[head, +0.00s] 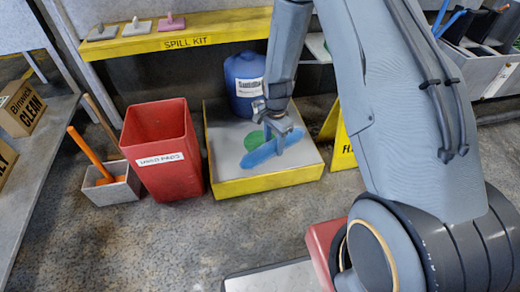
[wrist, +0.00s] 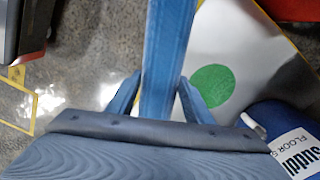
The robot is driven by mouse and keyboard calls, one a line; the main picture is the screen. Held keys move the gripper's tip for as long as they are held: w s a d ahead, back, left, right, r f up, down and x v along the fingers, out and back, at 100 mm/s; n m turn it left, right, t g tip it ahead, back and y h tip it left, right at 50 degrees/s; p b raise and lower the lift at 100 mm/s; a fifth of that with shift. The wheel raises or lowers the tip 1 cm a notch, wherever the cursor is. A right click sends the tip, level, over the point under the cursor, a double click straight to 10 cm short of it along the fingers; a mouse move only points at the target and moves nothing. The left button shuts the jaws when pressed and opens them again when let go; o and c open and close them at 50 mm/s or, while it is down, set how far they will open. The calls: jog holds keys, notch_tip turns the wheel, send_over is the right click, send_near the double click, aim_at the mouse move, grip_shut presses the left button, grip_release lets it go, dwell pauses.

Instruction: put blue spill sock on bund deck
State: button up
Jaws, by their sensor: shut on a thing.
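The blue spill sock (head: 262,155) is a long blue roll, held crosswise in my gripper (head: 277,135). In the wrist view the sock (wrist: 168,45) runs up the picture between the two fingers of my gripper (wrist: 160,92), which are shut on it. The bund deck (head: 235,176) is a low square platform with a grey top and yellow sides. In the head view the sock appears over the deck, partly covering a green disc (head: 253,139). In the wrist view the disc (wrist: 212,86) lies right of the sock. Whether the sock touches the deck I cannot tell.
A blue drum (head: 243,78) stands at the deck's back. A red bin (head: 160,150) stands left of the deck, beside a small grey box (head: 112,187) with an orange-handled tool. A yellow floor sign (head: 343,148) stands at the deck's right. A yellow shelf (head: 190,38) runs behind.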

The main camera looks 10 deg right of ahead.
jog(key=w+f+m+b, duration=0.5)
jog(key=w+f+b, duration=0.1)
jog(key=b, duration=0.7)
send_over(268, 164)
notch_tip(268, 164, down, 10)
jog(key=shift+s+r, duration=0.1)
jog(key=o, duration=1.2)
